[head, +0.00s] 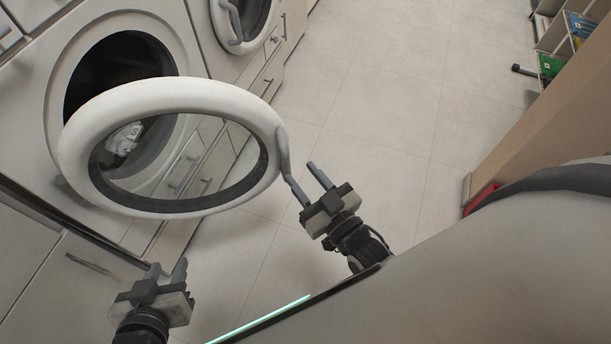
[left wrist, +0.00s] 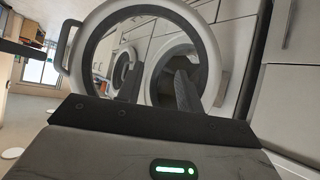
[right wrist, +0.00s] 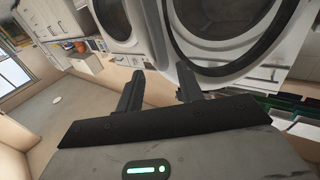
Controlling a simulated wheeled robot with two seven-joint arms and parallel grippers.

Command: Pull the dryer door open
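The dryer door (head: 75,145) is a thick white ring with a dark inner rim and a glass middle. It stands swung well open, away from the dryer's dark round opening (head: 105,65). Its grey handle (head: 283,152) is on the right side of the ring. My right gripper (head: 301,171) is open, its fingers close beside the handle's lower end; I cannot tell whether they touch. My left gripper (head: 167,265) is open and empty below the door. The left wrist view shows the door (left wrist: 207,45) ahead, with its handle (left wrist: 67,45) at the left.
A white item (head: 124,139) shows through the door glass. Another machine (head: 238,22) and drawers (head: 268,82) stand further along the row. Tiled floor (head: 385,110) is clear right of the door. A shelf unit (head: 545,115) stands at the right.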

